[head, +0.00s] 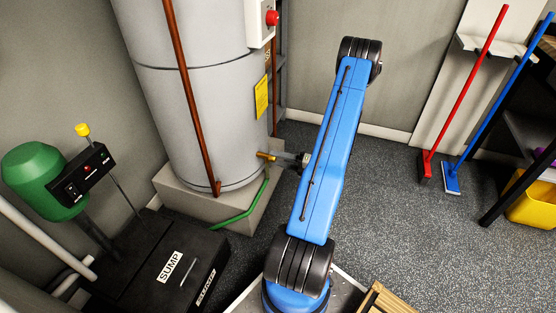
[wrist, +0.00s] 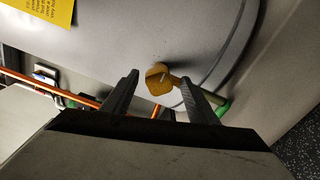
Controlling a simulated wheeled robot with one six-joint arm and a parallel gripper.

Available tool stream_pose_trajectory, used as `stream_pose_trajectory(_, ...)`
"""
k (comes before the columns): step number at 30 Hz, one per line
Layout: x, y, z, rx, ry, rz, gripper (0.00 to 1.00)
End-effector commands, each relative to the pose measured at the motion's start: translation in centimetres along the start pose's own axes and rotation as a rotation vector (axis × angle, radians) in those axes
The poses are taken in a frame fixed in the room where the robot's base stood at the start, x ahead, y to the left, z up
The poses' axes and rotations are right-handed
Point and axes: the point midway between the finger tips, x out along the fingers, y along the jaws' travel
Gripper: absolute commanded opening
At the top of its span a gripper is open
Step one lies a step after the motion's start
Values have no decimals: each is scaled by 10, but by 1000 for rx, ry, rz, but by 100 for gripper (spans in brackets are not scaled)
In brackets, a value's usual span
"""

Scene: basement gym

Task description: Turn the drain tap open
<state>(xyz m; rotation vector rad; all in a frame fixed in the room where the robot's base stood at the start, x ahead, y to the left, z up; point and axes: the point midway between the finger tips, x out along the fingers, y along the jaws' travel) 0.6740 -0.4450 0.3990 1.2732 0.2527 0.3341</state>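The brass drain tap (head: 265,156) sticks out from the lower side of the grey tank (head: 208,100) in the head view. In the wrist view the drain tap's yellow-brown handle (wrist: 158,82) is close ahead, with a stem running right toward a green hose end (wrist: 222,106). My gripper (head: 296,158) is just right of the tap in the head view, partly hidden by my blue arm. In the wrist view my gripper (wrist: 156,77) is open, its two dark fingers on either side of the handle. I cannot tell whether either finger touches it.
A green hose (head: 243,212) runs from the tap over the plinth (head: 255,215) toward the black sump box (head: 150,262). A copper pipe (head: 190,95) runs down the tank's front. Red broom (head: 463,90) and blue broom (head: 497,90) stand at right. Floor between is clear.

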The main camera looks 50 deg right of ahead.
Motion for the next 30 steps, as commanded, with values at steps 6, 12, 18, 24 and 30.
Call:
stream_pose_trajectory(6, -1, 0, 0, 0, 0, 1, 54)
stream_pose_trajectory(12, -17, 0, 0, 0, -1, 0, 54)
stream_pose_trajectory(18, -49, 0, 0, 0, -2, 0, 54)
stream_pose_trajectory(24, -83, 0, 1, 0, -3, 0, 54)
stream_pose_trajectory(30, -118, 0, 0, -1, -3, 0, 54)
